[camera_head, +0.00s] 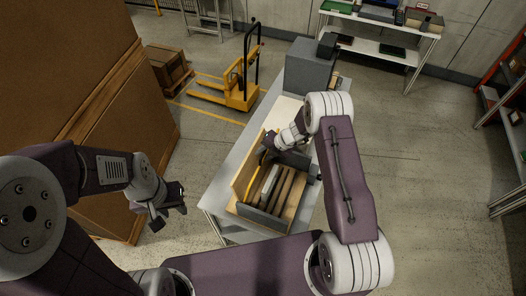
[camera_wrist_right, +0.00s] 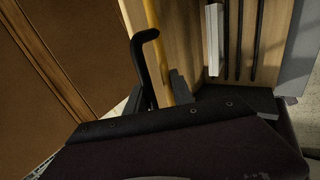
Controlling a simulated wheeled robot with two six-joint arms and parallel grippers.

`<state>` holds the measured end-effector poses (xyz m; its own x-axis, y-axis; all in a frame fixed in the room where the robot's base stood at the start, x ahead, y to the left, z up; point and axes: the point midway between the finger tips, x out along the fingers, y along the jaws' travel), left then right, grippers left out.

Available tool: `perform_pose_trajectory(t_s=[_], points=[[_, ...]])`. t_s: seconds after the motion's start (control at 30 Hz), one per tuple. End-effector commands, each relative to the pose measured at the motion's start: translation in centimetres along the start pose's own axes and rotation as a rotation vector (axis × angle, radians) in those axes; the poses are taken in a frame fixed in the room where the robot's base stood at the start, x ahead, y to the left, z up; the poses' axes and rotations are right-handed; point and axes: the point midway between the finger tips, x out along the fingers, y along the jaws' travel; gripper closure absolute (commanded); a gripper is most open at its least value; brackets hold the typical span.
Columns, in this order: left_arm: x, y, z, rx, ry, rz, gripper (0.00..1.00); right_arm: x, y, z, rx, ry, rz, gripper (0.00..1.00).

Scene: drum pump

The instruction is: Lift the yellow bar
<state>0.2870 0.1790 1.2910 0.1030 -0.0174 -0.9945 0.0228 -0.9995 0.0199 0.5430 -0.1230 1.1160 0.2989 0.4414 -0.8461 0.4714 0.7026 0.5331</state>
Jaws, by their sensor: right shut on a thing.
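The yellow bar (camera_wrist_right: 168,50) is a thin, long bar that runs upright through the right wrist view, against a pale wooden panel. In the head view the bar (camera_head: 252,177) lies along the left side of a wooden tray (camera_head: 291,224) on the table. My right gripper (camera_head: 266,148) is over the tray's upper left corner and is shut on the bar. In the wrist view its dark fingers (camera_wrist_right: 166,92) stand on either side of the bar. My left gripper (camera_head: 170,213) is left of the table, empty, with its fingers apart.
A black hooked rod (camera_wrist_right: 143,62) stands just left of the bar. Several dark slats and a pale block (camera_head: 269,184) lie in the tray. A grey box (camera_head: 305,68) stands at the table's far end.

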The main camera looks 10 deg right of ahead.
Motion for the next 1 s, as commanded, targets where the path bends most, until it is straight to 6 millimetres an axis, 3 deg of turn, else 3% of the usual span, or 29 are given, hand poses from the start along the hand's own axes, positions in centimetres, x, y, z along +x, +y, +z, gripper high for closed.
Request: perform_pose_trajectory(t_s=[0.43,0.47,0.77,1.0], points=[[-0.2,0.0,0.0,0.000,0.000,0.000,0.64,0.0,0.1,0.0,-0.001,0.001,-0.006,1.00],[-0.2,0.0,0.0,0.000,0.000,0.000,0.64,0.0,0.1,0.0,-0.001,0.001,-0.006,0.67],[0.0,0.0,0.0,0.000,0.000,0.000,0.64,-0.2,0.0,0.0,0.000,0.000,-0.008,0.67],[1.3,0.0,0.1,0.000,0.000,0.000,0.64,-3.4,-0.1,0.2,-0.001,-0.004,-0.006,0.67]])
